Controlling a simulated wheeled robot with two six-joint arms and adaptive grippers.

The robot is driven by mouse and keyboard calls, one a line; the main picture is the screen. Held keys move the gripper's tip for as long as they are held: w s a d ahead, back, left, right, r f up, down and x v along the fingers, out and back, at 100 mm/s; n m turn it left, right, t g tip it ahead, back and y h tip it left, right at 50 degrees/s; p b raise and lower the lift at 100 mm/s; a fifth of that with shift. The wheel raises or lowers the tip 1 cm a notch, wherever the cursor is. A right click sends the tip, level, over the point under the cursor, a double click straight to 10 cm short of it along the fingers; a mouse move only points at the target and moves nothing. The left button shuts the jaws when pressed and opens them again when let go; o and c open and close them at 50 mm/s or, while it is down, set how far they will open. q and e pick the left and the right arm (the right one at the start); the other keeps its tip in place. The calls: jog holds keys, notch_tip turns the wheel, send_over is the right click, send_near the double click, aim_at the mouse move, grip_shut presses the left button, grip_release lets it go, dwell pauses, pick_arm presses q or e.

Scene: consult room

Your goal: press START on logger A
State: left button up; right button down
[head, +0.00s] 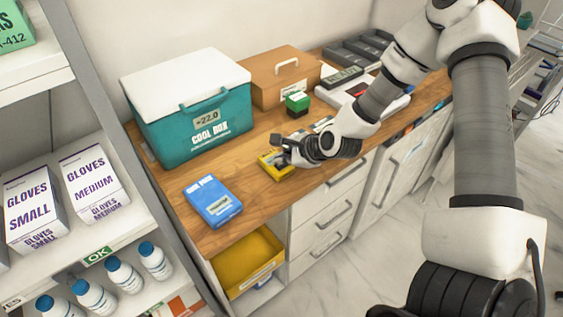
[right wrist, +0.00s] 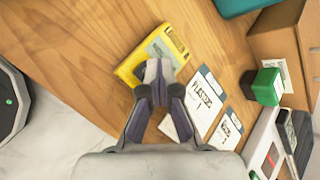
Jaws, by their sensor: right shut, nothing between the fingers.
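A yellow handheld device (head: 270,168) lies on the wooden counter, partly hidden by my right gripper (head: 280,150). In the right wrist view the yellow device (right wrist: 153,52) shows a grey display; its lower part is behind the fingers. My right gripper (right wrist: 160,82) is shut and empty, with its fingertips over the device's near end. I cannot tell if they touch it. I cannot read which one is logger A. My left gripper is out of view.
A teal cool box (head: 195,130) stands behind the devices, with a brown case (head: 282,82) and a green block (head: 297,102) to its right. White printed cards (right wrist: 205,98) lie beside the yellow device.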

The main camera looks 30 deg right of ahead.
aim_at(283, 165)
jog(key=shift+r, duration=0.6)
notch_tip(283, 165, up, 5)
jog(key=p, duration=0.4)
jog(key=shift+r, duration=0.1)
dwell(0.6)
